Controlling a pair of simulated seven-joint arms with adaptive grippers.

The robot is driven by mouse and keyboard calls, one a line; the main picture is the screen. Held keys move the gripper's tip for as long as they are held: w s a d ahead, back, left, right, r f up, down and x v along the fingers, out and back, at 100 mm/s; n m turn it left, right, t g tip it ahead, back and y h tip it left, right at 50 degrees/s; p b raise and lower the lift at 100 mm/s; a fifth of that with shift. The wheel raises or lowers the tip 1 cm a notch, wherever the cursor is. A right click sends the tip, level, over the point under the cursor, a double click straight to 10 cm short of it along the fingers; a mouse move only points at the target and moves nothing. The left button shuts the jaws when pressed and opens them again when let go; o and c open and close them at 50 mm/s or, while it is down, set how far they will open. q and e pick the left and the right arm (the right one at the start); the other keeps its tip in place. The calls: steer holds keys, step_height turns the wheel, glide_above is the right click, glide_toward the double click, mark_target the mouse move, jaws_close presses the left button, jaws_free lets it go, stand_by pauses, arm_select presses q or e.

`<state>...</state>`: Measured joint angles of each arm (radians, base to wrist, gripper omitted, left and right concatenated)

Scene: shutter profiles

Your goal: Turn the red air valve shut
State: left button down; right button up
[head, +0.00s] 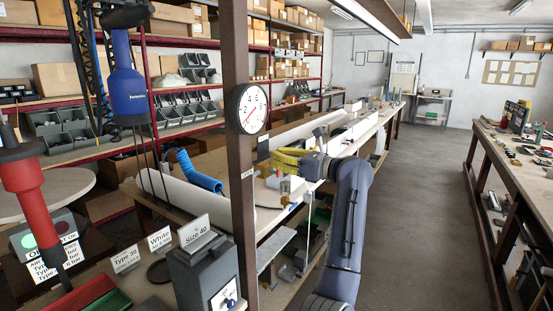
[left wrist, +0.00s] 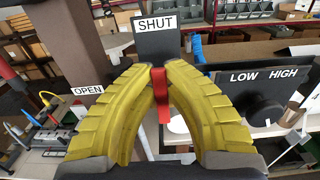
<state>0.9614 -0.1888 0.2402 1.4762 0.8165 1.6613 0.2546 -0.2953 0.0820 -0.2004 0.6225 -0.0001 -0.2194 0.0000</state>
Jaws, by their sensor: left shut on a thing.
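The red air valve handle (left wrist: 161,95) shows in the left wrist view as a short red lever between my yellow fingers. My left gripper (left wrist: 158,72) is shut on it, with the fingertips close together at its upper part. The dark plate with the SHUT label (left wrist: 157,25) stands directly behind and above the handle. The OPEN label (left wrist: 87,90) is off to the left. In the head view my left gripper (head: 282,161) is at the bench beyond the post, and I cannot make out the handle there. My right gripper is in neither view.
A black knob (left wrist: 262,108) marked LOW and HIGH is close to the right of my fingers. A brown post with a round gauge (head: 248,109) stands left of my arm. A blue tool (head: 127,88) and a red tool (head: 34,196) hang at left. The aisle floor (head: 410,180) is clear.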

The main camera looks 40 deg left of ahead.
arm_select(q)
steer(key=shift+w+d+f, duration=0.1)
stand_by(0.3)
steer(key=c, duration=1.4)
jaws_free()
steer(key=d, duration=1.2)
steer(key=shift+w, duration=0.25)
